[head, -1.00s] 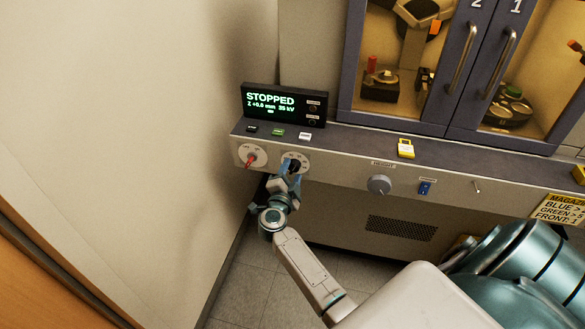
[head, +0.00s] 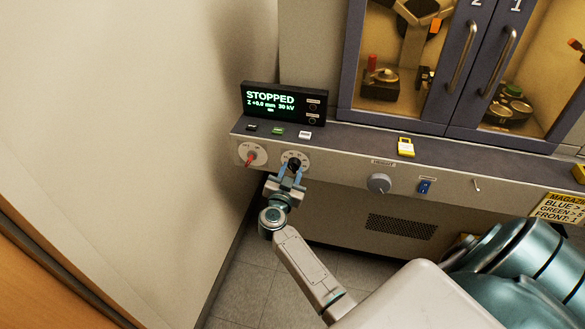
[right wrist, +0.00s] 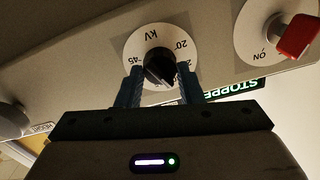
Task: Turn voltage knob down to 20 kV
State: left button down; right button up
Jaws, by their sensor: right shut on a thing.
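The voltage knob (head: 294,165) is black on a white round dial on the front panel. It also shows in the right wrist view (right wrist: 159,68), where the dial is marked kV with 20 and 45 readable. My right gripper (head: 291,173) is shut on the knob, with one blue finger on each side of it. The fingers hide part of the dial's numbers. The display (head: 284,103) reads STOPPED, Z +0.0 mm and 30 kV. My left gripper is not in view.
A red switch (head: 250,158) on its own white dial sits just left of the knob. Small buttons (head: 278,132) lie on the ledge above. A grey height knob (head: 379,184) and a blue switch (head: 425,187) are to the right. A wall (head: 150,120) stands close on the left.

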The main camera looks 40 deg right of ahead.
jog(key=n, duration=0.8)
jog(key=shift+n, duration=0.3)
jog(key=n, duration=0.9)
jog(key=o, duration=1.1)
jog(key=shift+c, duration=0.2)
jog(key=p+v, duration=0.5)
jog(key=v, duration=0.3)
jog(key=shift+p, duration=0.35)
